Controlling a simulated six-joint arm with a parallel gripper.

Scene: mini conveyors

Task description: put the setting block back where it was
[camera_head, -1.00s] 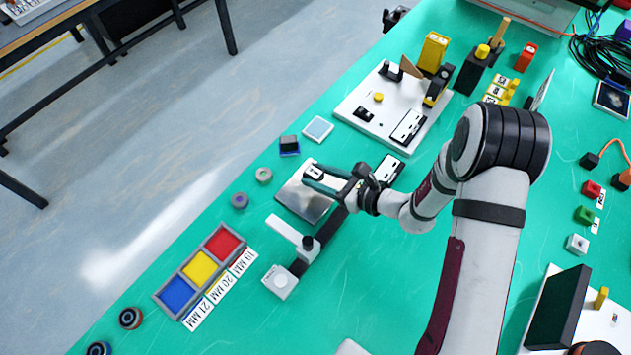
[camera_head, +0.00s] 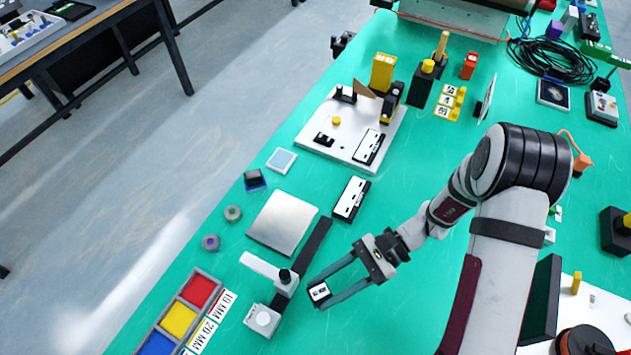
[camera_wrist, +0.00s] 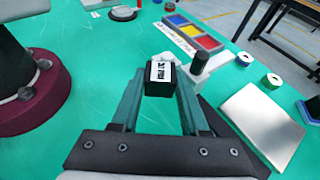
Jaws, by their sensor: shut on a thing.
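The setting block, a small dark block with a white printed label, shows in the head view (camera_head: 319,292) and in the wrist view (camera_wrist: 162,75). My gripper (camera_head: 322,294) is shut on it, with the block between the tips of its two long fingers. The fingers also show in the wrist view (camera_wrist: 158,88). In the head view the block appears just right of the gauge stand (camera_head: 263,319) with its white arm and dark bar. I cannot tell its exact height above the green table. The label print is too small to read surely.
A bare metal plate (camera_head: 283,222) lies behind the stand, with a black-and-white labelled piece (camera_head: 351,198) to its right. A tray (camera_head: 160,327) with red, yellow and blue compartments is at the lower left. A white fixture board (camera_head: 318,127) stands farther back.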

